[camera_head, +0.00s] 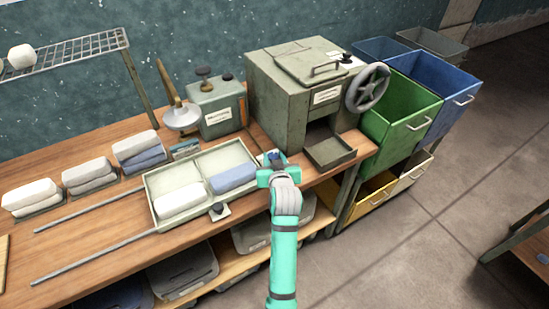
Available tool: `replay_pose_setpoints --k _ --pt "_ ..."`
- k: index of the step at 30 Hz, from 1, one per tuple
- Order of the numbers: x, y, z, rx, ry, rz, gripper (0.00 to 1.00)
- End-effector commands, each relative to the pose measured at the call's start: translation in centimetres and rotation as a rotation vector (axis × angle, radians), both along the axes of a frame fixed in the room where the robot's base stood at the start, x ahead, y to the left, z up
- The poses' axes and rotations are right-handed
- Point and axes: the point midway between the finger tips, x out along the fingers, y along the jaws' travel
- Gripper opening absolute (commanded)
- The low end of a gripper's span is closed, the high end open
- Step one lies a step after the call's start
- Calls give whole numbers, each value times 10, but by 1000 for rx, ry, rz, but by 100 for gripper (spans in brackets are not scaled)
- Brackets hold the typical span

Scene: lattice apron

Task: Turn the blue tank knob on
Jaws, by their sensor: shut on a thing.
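A pale metal double tank (150,186) stands on the wooden bench. Its left basin holds a white folded block (181,201) and its right basin a blue one (233,177). My gripper (273,165) reaches in from the front to the right end of the tank. It is shut on a small dark blue knob (273,155) on a pale plate there. The gripper hides much of this knob, so its turn angle cannot be told. A second dark knob (217,208) sits on a plate at the tank's front edge.
A green-grey metal box with a handwheel (368,87) and an open drawer (330,152) stands just right of and behind my gripper. Green (400,120) and blue (440,85) bins stand further right. Folded stacks (88,175) and metal rods lie left.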

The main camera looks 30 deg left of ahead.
Motion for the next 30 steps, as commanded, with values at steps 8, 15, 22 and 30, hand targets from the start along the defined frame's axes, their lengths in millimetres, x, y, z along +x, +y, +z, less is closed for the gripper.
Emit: replay_pose_setpoints --k 8,15,22,30 --pt "0 -1 0 1 -1 -17 9" --pt "0 -1 0 0 -1 -16 49" --pt "0 -1 0 1 0 -14 49" --pt "-20 -15 10 2 -1 -16 49"
